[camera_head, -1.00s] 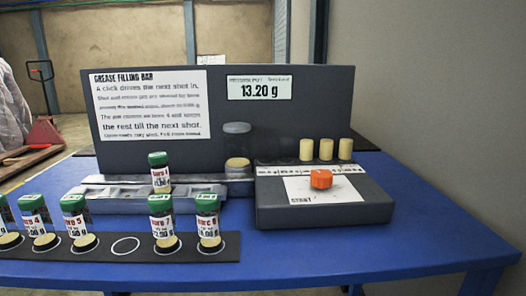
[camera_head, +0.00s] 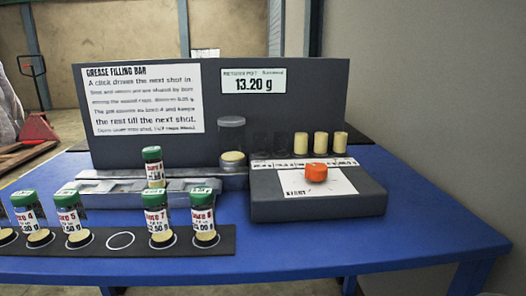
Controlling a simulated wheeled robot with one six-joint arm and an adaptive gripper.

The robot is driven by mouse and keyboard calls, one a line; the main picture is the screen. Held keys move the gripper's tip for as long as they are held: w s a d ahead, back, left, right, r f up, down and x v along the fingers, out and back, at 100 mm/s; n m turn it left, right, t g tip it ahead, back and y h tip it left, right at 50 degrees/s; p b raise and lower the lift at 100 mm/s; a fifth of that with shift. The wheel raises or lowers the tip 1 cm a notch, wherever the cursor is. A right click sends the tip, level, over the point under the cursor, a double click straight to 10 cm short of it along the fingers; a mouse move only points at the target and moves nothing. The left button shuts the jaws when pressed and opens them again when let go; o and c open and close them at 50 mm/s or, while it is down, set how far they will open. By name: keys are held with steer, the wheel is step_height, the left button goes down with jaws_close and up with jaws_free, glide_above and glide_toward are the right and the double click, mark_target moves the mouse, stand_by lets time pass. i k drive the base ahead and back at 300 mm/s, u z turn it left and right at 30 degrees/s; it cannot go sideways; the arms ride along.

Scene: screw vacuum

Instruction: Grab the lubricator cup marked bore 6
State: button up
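Small lubricator cups with green caps and white labels stand in a row on a black strip (camera_head: 120,258). The labels of two left cups seem to read 4 (camera_head: 28,217) and 5 (camera_head: 72,217). Right of them is an empty white ring (camera_head: 120,240). Beyond it, one cup (camera_head: 157,218) seems to read 7, and the digit on the rightmost cup (camera_head: 203,217) is unclear, 6 or 8. Another cup (camera_head: 153,168) stands upright on the metal rail behind the row; its number is too small to read. My gripper is not in view.
A grey filling station backboard (camera_head: 210,75) with a sign and a 13.20 g display (camera_head: 254,84) stands behind. A clear cylinder (camera_head: 231,135), an orange button (camera_head: 316,172) on a grey box and three yellow plugs (camera_head: 320,143) are to the right. The blue table's (camera_head: 420,230) right side is clear.

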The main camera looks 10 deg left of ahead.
mark_target(153, 165)
steer(key=u, duration=1.55)
